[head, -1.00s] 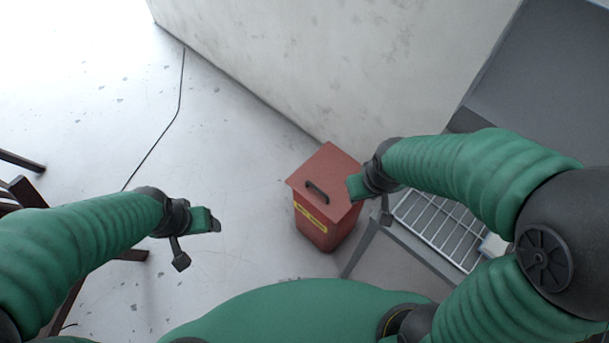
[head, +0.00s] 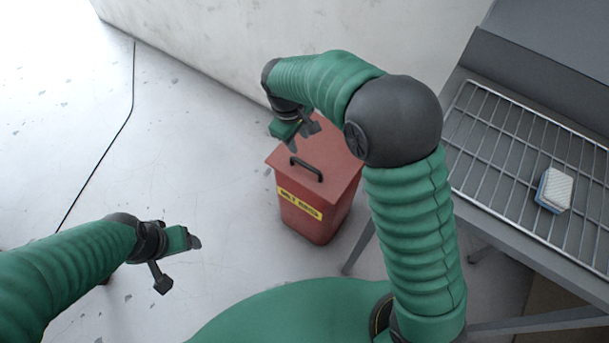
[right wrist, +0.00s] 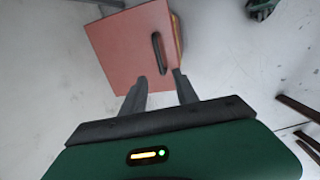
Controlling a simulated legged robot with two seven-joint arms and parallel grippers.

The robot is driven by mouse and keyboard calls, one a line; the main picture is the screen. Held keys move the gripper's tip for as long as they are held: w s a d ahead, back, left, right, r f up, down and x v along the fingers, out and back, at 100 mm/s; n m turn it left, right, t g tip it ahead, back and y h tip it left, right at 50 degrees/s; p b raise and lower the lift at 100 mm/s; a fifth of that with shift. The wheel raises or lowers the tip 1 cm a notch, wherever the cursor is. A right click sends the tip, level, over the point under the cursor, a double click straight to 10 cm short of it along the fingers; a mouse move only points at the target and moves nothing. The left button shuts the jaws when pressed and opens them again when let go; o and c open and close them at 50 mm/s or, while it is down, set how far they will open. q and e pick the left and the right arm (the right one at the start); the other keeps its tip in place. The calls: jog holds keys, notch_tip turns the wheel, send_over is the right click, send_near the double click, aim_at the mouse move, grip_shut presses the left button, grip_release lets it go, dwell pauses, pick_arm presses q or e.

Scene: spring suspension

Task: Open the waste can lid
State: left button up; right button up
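The red waste can (head: 312,214) stands on the floor with its lid (head: 327,175) shut. It has a yellow label on its front. A black handle (head: 306,169) is on top of the lid and shows in the right wrist view (right wrist: 158,54). My right gripper (head: 300,140) is above the far part of the lid, pointing down. In the right wrist view its fingers (right wrist: 161,82) are apart and empty, with the handle just beyond them, not touched as far as I can tell. My left gripper (head: 181,262) is over the floor at left, its fingers apart with nothing between them.
A pale wall (head: 220,60) stands behind the can. At right is a grey table with a wire rack (head: 500,150) and a blue and white sponge (head: 555,190) on it. A black cable (head: 115,140) lies on the floor.

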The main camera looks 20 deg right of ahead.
jog(key=b, duration=0.2)
send_near(307, 165)
jog(key=f, duration=0.2)
jog(key=f+b, duration=0.1)
jog(key=f, duration=0.1)
jog(key=d+f+b, duration=0.1)
jog(key=f, duration=0.2)
jog(key=shift+w+f, duration=0.1)
jog(key=shift+w, duration=0.2)
jog(key=shift+w+d+f+b, duration=0.15)
jog(key=shift+d+f+b, duration=0.15)
jog(key=shift+f, duration=0.25)
jog(key=shift+c, duration=0.2)
jog(key=shift+a, duration=0.1)
grip_shut()
jog(key=shift+r, duration=0.1)
